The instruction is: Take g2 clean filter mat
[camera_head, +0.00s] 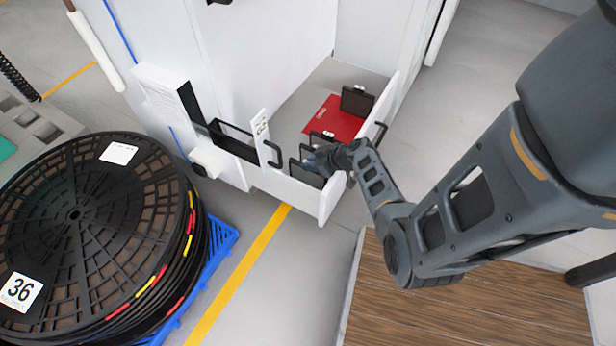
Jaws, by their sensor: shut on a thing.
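Several dark filter mats stand in the open white drawer (362,165). One dark mat (357,100) stands at the back on a red area (334,118). The others are clustered near the front left, and one of them is the dark mat (306,173) at my gripper. My gripper (314,161) reaches down into the drawer and is shut on this mat. My wrist partly hides the mats, and I cannot read which one is g2.
A large black reel (75,215) marked 36 sits on a blue pallet (220,243) at left. A wooden surface (455,310) lies at front right.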

